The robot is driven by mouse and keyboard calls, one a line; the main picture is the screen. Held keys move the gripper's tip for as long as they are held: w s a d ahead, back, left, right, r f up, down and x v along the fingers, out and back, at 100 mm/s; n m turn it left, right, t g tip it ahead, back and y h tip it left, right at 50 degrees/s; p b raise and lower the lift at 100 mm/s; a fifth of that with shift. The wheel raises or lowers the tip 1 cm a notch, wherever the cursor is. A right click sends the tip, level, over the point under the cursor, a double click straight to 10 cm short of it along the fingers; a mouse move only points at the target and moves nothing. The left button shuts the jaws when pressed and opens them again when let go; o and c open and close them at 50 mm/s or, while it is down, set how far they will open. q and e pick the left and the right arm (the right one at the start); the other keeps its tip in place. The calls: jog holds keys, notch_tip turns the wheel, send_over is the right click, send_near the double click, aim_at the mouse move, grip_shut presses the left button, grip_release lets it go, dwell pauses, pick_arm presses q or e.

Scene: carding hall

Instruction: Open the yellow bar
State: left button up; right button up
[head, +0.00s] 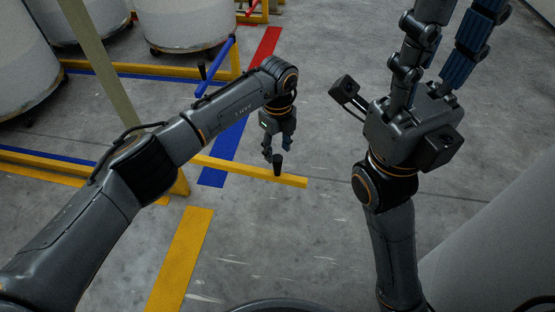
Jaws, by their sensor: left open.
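The yellow bar (228,167) runs low across the middle of the head view, from behind my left forearm to a free end on the right. A short black upright handle (278,166) stands on it near that free end. My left gripper (277,150) points down at the handle, open, with its fingertips close to the handle's top. I cannot tell whether they touch it. My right gripper (459,20) is raised at the upper right, far from the bar, with its blue-padded fingers apart and nothing between them. Its fingertips are partly cut off by the top edge.
A blue bar (216,67) with a black handle and another yellow rail (145,70) lie beyond my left arm. Large whitish drums (185,22) stand at the upper left. A pale rounded surface (500,235) fills the lower right. Grey floor with coloured stripes lies between.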

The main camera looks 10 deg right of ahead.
pick_arm(q)
jog(key=shift+r, duration=1.75)
jog(key=shift+s+f, duration=0.1)
